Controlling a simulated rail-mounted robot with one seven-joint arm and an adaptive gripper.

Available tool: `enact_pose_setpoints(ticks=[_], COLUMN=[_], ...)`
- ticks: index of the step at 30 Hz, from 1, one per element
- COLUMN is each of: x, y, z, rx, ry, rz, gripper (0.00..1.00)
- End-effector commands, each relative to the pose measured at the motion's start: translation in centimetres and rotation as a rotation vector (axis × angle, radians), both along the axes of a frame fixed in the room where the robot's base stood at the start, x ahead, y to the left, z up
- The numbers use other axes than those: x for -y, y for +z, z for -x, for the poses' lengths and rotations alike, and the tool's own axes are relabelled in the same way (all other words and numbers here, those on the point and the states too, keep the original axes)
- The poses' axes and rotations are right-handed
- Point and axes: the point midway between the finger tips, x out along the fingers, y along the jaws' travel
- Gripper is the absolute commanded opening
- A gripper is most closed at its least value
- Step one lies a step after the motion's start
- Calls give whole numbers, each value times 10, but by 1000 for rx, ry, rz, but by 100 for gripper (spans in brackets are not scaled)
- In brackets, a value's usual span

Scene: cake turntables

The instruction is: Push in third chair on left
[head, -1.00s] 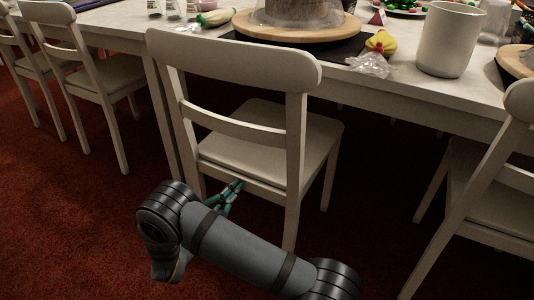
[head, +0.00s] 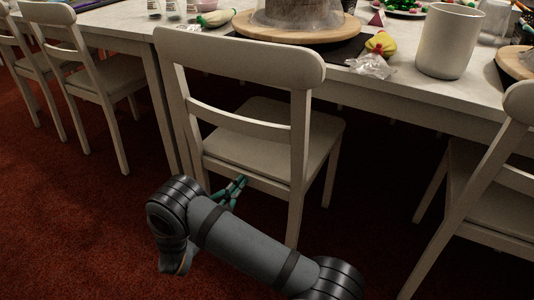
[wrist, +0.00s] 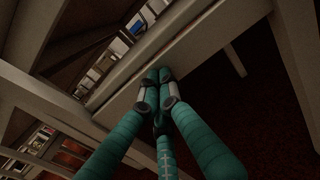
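A white wooden chair (head: 257,140) stands at the table in the middle of the head view, its backrest toward me and the front of its seat under the table edge. My gripper (head: 238,184) is low behind the chair, at the rear rail under its seat. In the wrist view, the teal fingers of my gripper (wrist: 159,76) come together at their tips, with nothing held between them. The tips are at or against a pale rail (wrist: 140,82) of the chair; exact contact is hard to tell.
The white table (head: 400,92) carries a cake turntable (head: 297,32), a white canister (head: 449,42) and a piping bag (head: 378,50). Another chair (head: 490,190) stands at right, and more chairs (head: 100,80) at left. Red carpet (head: 80,220) is clear at lower left.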

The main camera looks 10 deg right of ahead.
Motion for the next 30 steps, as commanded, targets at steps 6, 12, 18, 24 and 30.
enact_pose_setpoints(ticks=[6, 12, 18, 24, 30], x=[12, 20, 27, 32, 32], y=[0, 0, 1, 1, 1], z=[-12, -21, -31, -38, -39], rx=[-1, 0, 1, 2, 2], ry=[-9, -10, -10, -9, -8], rz=[-1, 0, -2, -1, -1], gripper=[0, 0, 0, 0, 0])
